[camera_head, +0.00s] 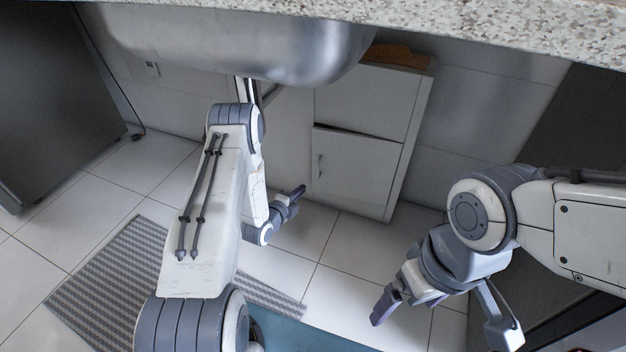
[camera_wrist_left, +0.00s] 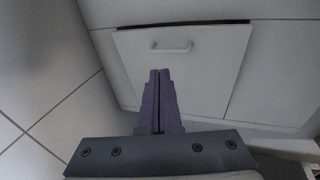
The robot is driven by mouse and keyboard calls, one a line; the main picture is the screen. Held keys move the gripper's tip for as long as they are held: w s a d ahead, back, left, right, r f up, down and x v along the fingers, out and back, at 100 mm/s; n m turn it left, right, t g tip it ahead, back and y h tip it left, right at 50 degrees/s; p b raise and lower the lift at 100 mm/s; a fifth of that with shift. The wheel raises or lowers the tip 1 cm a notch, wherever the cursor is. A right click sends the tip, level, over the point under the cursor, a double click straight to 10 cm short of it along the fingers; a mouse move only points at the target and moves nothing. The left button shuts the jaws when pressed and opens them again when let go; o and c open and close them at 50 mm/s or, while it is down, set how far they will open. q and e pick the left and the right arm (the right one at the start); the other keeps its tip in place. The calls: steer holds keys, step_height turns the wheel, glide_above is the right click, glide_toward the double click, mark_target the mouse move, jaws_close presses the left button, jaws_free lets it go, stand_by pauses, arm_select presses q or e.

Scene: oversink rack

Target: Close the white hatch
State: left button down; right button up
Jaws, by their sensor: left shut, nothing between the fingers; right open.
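The white hatch (camera_head: 357,172) is the lower front panel of a white cabinet under the sink. A dark gap along its top edge shows in the head view, and also above the hatch (camera_wrist_left: 215,70) in the left wrist view, so it stands slightly ajar. Its handle (camera_head: 320,166) is a pale bar, seen also in the left wrist view (camera_wrist_left: 172,47). My left gripper (camera_head: 300,190) is shut and empty, low in front of the hatch, with its fingertips (camera_wrist_left: 160,74) pointing towards the panel below the handle. Contact cannot be told. My right gripper (camera_head: 447,322) is open, away from the cabinet.
A steel sink (camera_head: 240,45) and speckled countertop (camera_head: 480,25) overhang the cabinet. A dark appliance (camera_head: 55,95) stands at the left. A grey striped mat (camera_head: 110,285) lies on the tiled floor. Bare floor tiles lie in front of the cabinet.

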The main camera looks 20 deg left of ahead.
mark_target(318, 173)
arm_select(q)
steer(key=b+x, duration=0.2)
steer(key=x, duration=0.2)
steer(key=b+x, duration=0.2)
steer(key=x, duration=0.2)
steer(key=shift+w+d+r, duration=0.1)
steer(key=shift+d+r, duration=0.05)
steer(key=shift+r, duration=0.05)
steer(key=shift+w+r+b, duration=0.1)
steer(key=shift+w+b, duration=0.25)
steer(key=shift+w, duration=0.3)
arm_select(e)
step_height(318, 173, down, 6)
steer(key=shift+r, duration=0.2)
